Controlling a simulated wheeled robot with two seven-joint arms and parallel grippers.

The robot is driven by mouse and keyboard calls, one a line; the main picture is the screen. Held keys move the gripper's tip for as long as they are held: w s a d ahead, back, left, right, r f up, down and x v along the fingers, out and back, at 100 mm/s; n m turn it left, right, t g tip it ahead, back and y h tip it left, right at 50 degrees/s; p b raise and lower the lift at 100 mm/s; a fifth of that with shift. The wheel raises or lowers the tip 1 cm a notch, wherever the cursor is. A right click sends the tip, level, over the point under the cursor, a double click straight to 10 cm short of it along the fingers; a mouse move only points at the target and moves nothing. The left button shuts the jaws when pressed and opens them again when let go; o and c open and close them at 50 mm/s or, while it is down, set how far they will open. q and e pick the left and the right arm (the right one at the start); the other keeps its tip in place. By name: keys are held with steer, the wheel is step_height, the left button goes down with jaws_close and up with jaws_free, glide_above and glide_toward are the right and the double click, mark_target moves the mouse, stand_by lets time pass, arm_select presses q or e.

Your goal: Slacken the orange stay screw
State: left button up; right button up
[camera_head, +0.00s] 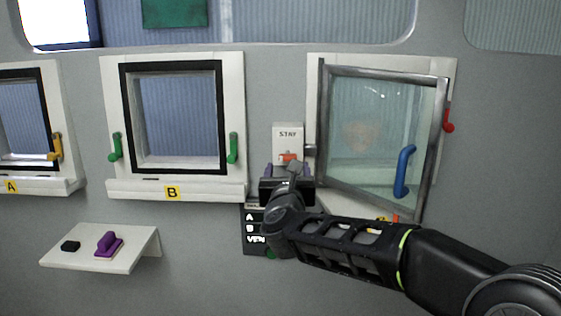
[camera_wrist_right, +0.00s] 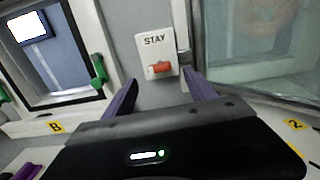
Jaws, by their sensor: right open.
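The orange stay screw (camera_head: 289,157) sits low on a white plate marked STAY (camera_head: 288,134), fixed to the grey wall beside the right-hand window. In the right wrist view the screw (camera_wrist_right: 160,68) shows clearly under the word STAY. My right gripper (camera_head: 287,170) is just in front of and below the screw in the head view. In the wrist view its two purple fingers (camera_wrist_right: 158,88) are spread apart, one each side and below the screw, with nothing between them. I cannot tell the remaining depth to the screw. My left gripper is not in view.
A metal-framed glass window (camera_head: 377,137) with a blue handle (camera_head: 404,171) stands ajar right of the plate. Window B (camera_head: 173,190) is to the left. A white shelf (camera_head: 135,258) at lower left holds a purple piece (camera_head: 108,244) and a black piece (camera_head: 70,246). A dark label panel (camera_head: 252,225) is partly hidden by my arm.

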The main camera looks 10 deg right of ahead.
mark_target(287, 158)
stand_by(0.3)
steer(key=p+x, duration=0.2)
steer(key=x, duration=0.5)
steer(key=shift+w, duration=0.4)
steer(key=shift+c, duration=0.5)
steer(key=c, duration=1.3)
